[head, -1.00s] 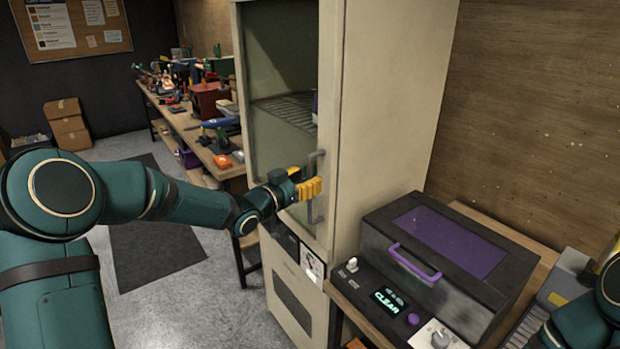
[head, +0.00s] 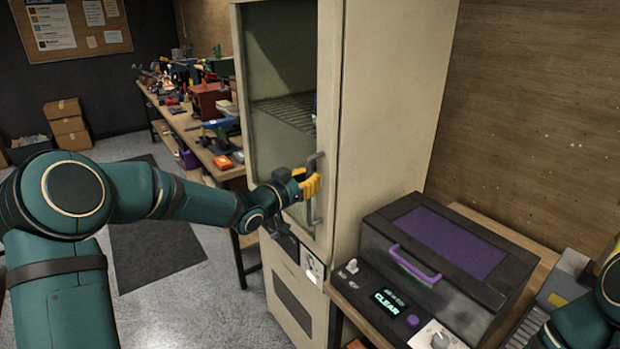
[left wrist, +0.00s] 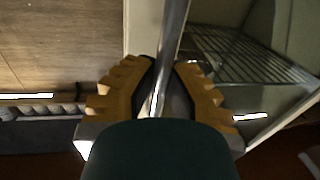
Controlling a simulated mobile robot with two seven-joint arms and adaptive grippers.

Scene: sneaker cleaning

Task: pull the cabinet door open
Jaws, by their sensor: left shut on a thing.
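The tall cream cabinet (head: 385,110) stands in the middle of the head view. Its glass-fronted door (head: 283,130) looks closed, with a wire shelf visible inside. A vertical metal handle (head: 315,168) is on the door's right side. My left gripper (head: 309,186) is at this handle, its yellow fingers around the bar. In the left wrist view, the handle bar (left wrist: 172,50) runs between the two yellow fingers (left wrist: 164,95), which are shut on it. Part of my right arm shows at the right edge of the head view; its gripper is out of view.
A dark box machine with a purple lid window (head: 440,242) sits on a bench right of the cabinet. A cluttered workbench (head: 190,125) stands behind on the left. Cardboard boxes (head: 68,125) are by the far wall. Open floor with a dark mat (head: 155,245) lies left of the cabinet.

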